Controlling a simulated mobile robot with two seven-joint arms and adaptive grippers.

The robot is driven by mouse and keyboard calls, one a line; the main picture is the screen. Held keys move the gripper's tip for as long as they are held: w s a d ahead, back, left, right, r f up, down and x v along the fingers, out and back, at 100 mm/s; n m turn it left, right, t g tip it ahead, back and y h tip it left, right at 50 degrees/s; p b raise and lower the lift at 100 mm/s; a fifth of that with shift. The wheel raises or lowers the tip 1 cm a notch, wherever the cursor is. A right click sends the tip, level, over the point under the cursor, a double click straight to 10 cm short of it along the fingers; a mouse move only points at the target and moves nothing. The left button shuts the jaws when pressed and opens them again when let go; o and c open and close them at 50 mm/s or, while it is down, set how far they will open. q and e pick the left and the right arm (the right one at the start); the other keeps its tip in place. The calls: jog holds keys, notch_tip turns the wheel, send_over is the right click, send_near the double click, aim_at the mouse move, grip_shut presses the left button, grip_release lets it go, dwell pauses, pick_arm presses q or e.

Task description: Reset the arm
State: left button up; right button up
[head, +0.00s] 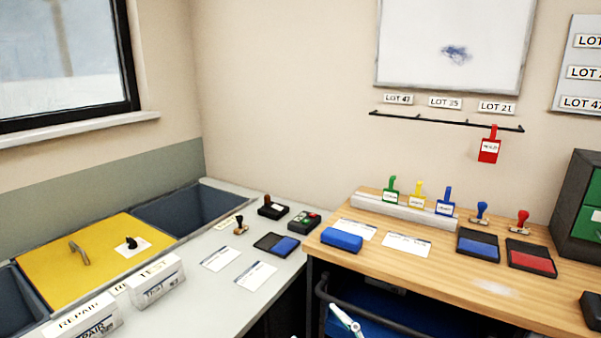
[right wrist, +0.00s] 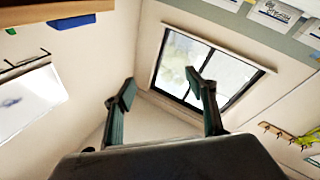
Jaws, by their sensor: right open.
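My right gripper shows in the right wrist view (right wrist: 160,92). Its two fingers are spread apart with nothing between them, and they are set against the wall and window. The wrist picture is tilted, so the room appears turned over. In the head view a small white and teal part of my own arm shows low in front of the wooden desk. My left gripper is not in the head view.
A wooden desk (head: 478,285) holds stamps, a blue ink pad (head: 478,244) and a red ink pad (head: 530,257). The left counter (head: 205,300) has a yellow lid (head: 75,270), an open bin (head: 185,212) and REPAIR and TEST boxes. A red tag (head: 489,150) hangs from a wall rail.

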jog(key=s+d+f+m+g+h, duration=0.1)
jog(key=s+d+f+m+h, duration=0.2)
jog(key=f, duration=0.5)
jog(key=s+d+f+m+g+h, duration=0.1)
jog(key=d+f+m+h, duration=0.1)
jog(key=d+f+h, duration=0.35)
jog(key=s+d+f+m+g, duration=0.1)
jog(key=s+d+f+g, duration=0.1)
jog(key=s+d+f, duration=0.2)
jog(key=s+d+f+m+g+h, duration=0.1)
jog(key=s+d+f+m+g, duration=0.1)
jog(key=s+f, duration=0.7)
notch_tip(320, 180, down, 4)
jog(key=shift+d+f+p, duration=0.25)
jog(key=shift+d+p, duration=0.15)
jog(key=shift+d, duration=0.5)
jog(key=shift+h, duration=0.25)
